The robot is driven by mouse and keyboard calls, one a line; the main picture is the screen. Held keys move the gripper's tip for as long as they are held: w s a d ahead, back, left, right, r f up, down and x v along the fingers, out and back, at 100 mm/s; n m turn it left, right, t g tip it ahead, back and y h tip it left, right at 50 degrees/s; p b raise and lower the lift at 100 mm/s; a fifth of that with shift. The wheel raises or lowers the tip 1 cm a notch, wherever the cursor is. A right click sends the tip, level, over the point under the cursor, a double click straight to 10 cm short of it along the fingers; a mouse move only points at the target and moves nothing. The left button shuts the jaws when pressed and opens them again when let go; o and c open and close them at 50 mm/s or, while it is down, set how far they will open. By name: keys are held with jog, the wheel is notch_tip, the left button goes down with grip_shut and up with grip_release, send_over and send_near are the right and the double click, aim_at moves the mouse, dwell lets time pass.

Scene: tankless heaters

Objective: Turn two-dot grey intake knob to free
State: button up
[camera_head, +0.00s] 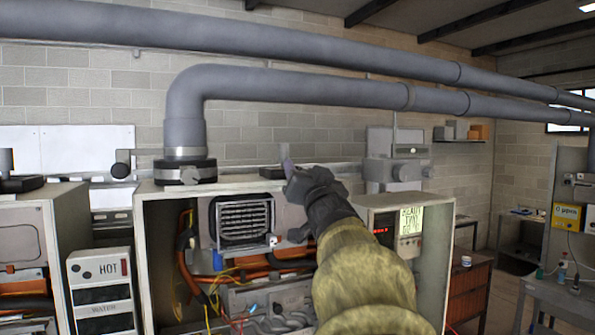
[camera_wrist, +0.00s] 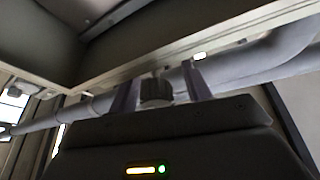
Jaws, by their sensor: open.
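My gripper (camera_head: 291,190) is open, at the top front edge of the middle open heater cabinet (camera_head: 155,250). In the wrist view its two fingers stand apart (camera_wrist: 158,88). A dark grey ribbed knob (camera_wrist: 155,92) shows in the gap between them; I cannot tell whether either finger touches it. No dots can be made out on it. In the head view my gripper and arm hide this spot.
Grey pipes (camera_head: 300,86) run above the cabinet, one dropping into a clamped collar (camera_head: 185,172). Orange hoses and wires fill the cabinet below a finned grille (camera_head: 244,222).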

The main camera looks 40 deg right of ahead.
jog(key=shift+s+d, duration=0.1)
jog(key=shift+s, duration=0.3)
jog(key=c, duration=1)
jog(key=shift+w, duration=0.1)
jog(key=shift+n, duration=0.4)
jog(key=shift+n+t+y+b, duration=0.3)
jog(key=shift+n+y+b, duration=0.35)
jog(key=shift+n, duration=0.55)
jog(key=shift+n+t+y+b, duration=0.4)
jog(key=shift+n+y, duration=1.15)
jog(key=shift+n, duration=1.15)
jog(key=shift+r, duration=0.1)
